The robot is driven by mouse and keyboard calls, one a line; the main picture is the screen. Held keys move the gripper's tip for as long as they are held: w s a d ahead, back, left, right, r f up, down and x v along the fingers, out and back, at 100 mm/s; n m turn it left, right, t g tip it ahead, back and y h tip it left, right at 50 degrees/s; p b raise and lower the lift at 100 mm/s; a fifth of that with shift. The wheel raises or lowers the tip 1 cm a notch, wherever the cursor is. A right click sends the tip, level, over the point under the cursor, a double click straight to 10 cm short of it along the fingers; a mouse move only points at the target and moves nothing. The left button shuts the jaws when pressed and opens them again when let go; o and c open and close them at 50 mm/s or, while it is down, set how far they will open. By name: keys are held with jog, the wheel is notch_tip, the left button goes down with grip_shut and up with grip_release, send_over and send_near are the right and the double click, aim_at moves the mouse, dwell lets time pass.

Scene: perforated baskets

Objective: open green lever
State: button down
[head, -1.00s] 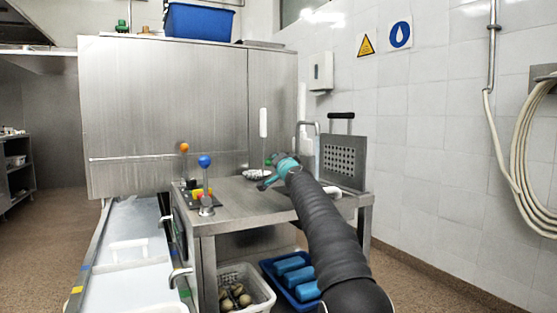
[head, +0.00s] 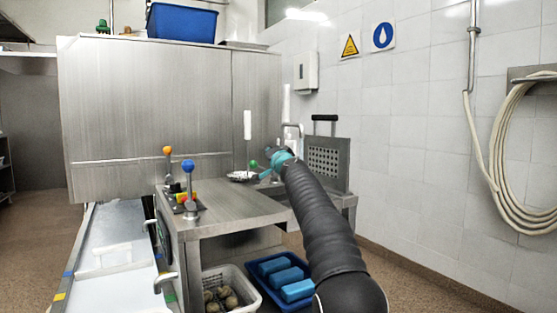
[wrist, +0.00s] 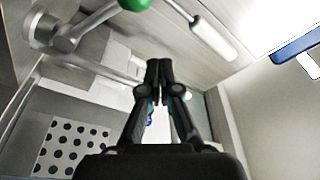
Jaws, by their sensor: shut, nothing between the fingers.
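The green lever's round knob (head: 253,163) shows small in the head view, at the far side of the steel table beside my gripper (head: 266,174). In the wrist view the green knob (wrist: 135,4) is cut by the top edge. Its metal rod (wrist: 92,20) runs left to a round metal pivot. My gripper (wrist: 159,68) is shut and empty, with its fingertips together below the knob in the picture and apart from it. In the head view its fingertips are too small to make out clearly.
A blue-knobbed lever (head: 189,166) and an orange-knobbed lever (head: 167,151) stand on the table's left. A perforated panel (head: 325,163) stands at the right. A white handle (head: 247,125) hangs on the steel machine (head: 150,105). Baskets (head: 250,290) sit under the table.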

jog(key=b+v, duration=0.2)
jog(key=v, duration=0.8)
jog(key=shift+f, duration=0.25)
dwell(0.3)
